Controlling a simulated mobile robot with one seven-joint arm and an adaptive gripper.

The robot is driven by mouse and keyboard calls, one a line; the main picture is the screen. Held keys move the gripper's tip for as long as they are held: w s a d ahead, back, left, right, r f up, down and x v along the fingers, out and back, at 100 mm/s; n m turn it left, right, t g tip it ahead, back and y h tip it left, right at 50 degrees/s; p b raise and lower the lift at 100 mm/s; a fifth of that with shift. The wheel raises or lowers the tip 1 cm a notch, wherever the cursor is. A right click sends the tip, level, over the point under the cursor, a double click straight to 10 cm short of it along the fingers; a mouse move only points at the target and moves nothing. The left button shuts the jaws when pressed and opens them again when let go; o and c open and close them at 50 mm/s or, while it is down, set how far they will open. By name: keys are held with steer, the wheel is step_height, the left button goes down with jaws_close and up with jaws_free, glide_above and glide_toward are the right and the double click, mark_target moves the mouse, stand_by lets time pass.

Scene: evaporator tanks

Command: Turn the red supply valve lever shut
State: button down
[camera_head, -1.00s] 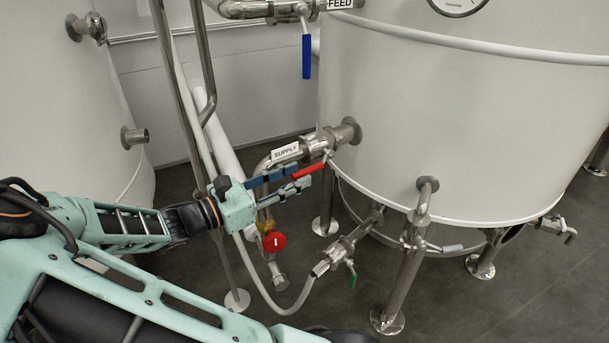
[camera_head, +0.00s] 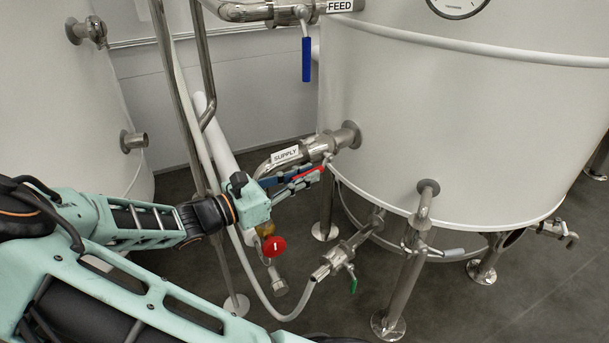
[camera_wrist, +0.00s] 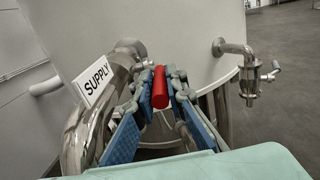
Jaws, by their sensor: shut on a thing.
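The red supply valve lever (camera_head: 308,171) is below the pipe marked SUPPLY (camera_head: 287,155), at the lower left of the white tank. It points down and to the left from the valve body. My gripper (camera_head: 303,175) reaches it from the left, with its fingers on both sides of the lever. In the wrist view the red lever (camera_wrist: 160,88) stands between the two blue-padded fingers (camera_wrist: 160,100), and the gripper is shut on it. The fingers hide part of the lever in the head view.
A blue lever (camera_head: 306,59) hangs from the FEED pipe (camera_head: 340,5) above. A green-handled valve (camera_head: 352,280) and a hose are lower right. Vertical pipes (camera_head: 203,100) stand behind my wrist.

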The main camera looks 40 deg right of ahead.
steer(key=shift+d+f+g+h+b, duration=0.2)
steer(key=shift+f+h+b, duration=0.35)
steer(key=shift+f+h, duration=0.5)
steer(key=shift+d+f+g+h+b, duration=0.15)
steer(key=shift+f+h+b, duration=0.45)
steer(key=shift+h, duration=0.65)
steer(key=shift+f, duration=0.1)
steer(key=c, duration=2)
jaws_free()
steer(key=shift+o, duration=0.2)
steer(key=shift+a, duration=0.1)
steer(key=v, duration=1.1)
steer(key=shift+s+a+f, duration=0.1)
steer(key=shift+a, duration=0.3)
steer(key=shift+c, duration=0.3)
